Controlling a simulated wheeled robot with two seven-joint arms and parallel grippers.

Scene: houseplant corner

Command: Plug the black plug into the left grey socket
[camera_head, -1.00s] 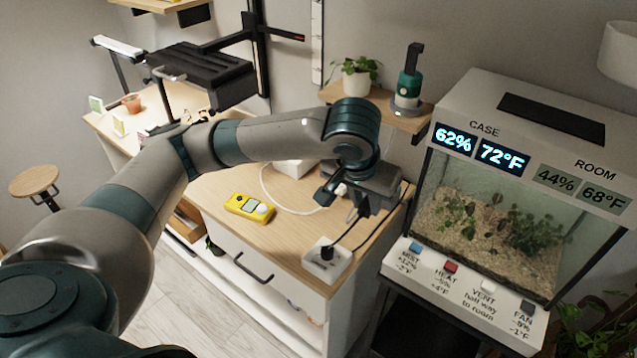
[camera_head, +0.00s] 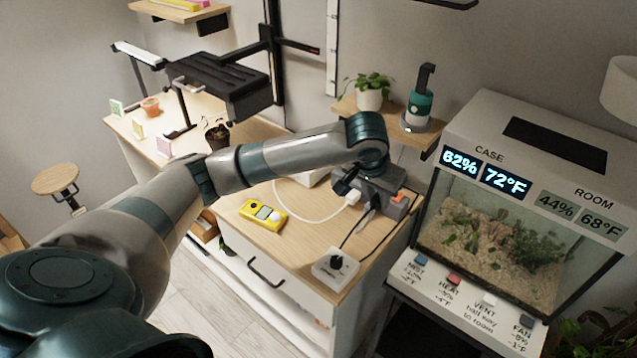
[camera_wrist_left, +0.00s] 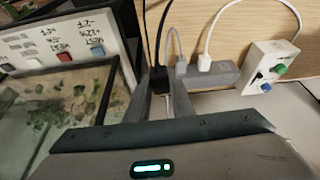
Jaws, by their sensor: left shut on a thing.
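My left gripper (camera_wrist_left: 162,98) is shut on a black plug (camera_wrist_left: 158,78), with a black cord running up from it in the wrist view. The plug is at the end of a grey socket strip (camera_wrist_left: 226,75), which also shows in the head view (camera_head: 400,209). A grey plug (camera_wrist_left: 180,69) and a white plug (camera_wrist_left: 204,64) sit along the strip beside the held plug. The fingers hide the held plug's prongs and the socket there, so I cannot tell how deep it sits. In the head view the wrist covers much of the strip. My right gripper is out of view.
A white box (camera_head: 326,272) with a black plug (camera_head: 337,262) stands at the cabinet's front edge. A yellow meter (camera_head: 263,215) lies to its left. The terrarium (camera_head: 480,235) stands close on the right. Cords cross the wooden top.

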